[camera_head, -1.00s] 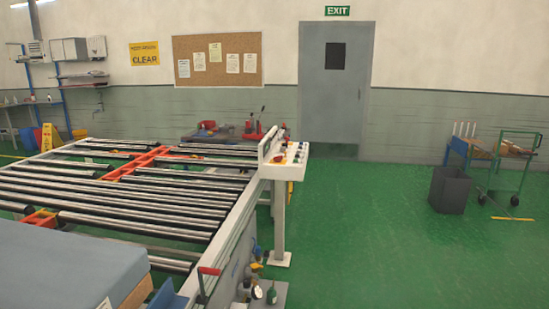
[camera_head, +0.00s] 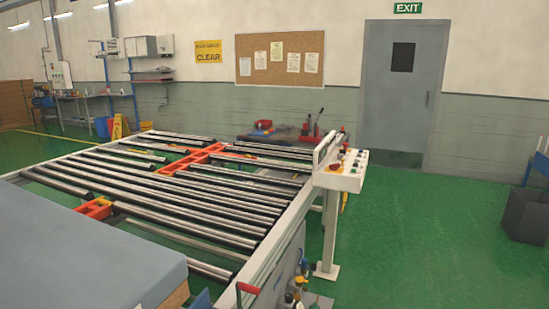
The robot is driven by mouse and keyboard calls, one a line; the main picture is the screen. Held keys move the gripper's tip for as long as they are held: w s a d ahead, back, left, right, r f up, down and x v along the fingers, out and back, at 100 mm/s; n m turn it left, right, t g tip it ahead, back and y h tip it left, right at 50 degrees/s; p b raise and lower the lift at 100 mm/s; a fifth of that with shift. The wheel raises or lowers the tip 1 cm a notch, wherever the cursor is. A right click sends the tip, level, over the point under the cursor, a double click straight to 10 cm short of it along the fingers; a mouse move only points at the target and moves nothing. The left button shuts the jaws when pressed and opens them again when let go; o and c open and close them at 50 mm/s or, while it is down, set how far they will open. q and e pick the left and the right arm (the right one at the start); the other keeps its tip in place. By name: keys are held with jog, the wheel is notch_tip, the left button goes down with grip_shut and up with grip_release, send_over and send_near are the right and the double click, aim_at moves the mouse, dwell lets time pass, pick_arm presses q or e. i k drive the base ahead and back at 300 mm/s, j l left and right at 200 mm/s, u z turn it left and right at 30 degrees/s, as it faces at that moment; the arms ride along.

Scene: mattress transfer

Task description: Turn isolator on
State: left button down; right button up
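No isolator can be picked out for certain. A control panel (camera_head: 339,178) with several coloured buttons and knobs stands on a post at the right side of the roller conveyor (camera_head: 170,200). A wall-mounted grey cabinet (camera_head: 141,46) hangs on the back wall, and a pale panel (camera_head: 61,75) shows at the far left; their details are too small to tell. A red lever handle (camera_head: 248,289) shows at the near end of the conveyor frame. Neither of my grippers is in view.
A blue-grey mattress (camera_head: 85,250) lies at the lower left. Open green floor (camera_head: 410,235) spreads to the right of the conveyor. A dark bin (camera_head: 528,215) stands at the right edge. A yellow floor sign (camera_head: 118,128) and a workbench are at the back left.

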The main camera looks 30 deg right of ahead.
aim_at(333, 167)
jog(key=i+l+u, duration=0.25)
jog(key=l, duration=0.5)
jog(key=i+l+u, duration=0.1)
jog(key=l+u, duration=0.15)
jog(key=l, duration=0.5)
jog(key=i+l+u, duration=0.1)
jog(key=l+u, duration=0.2)
jog(key=l, duration=0.45)
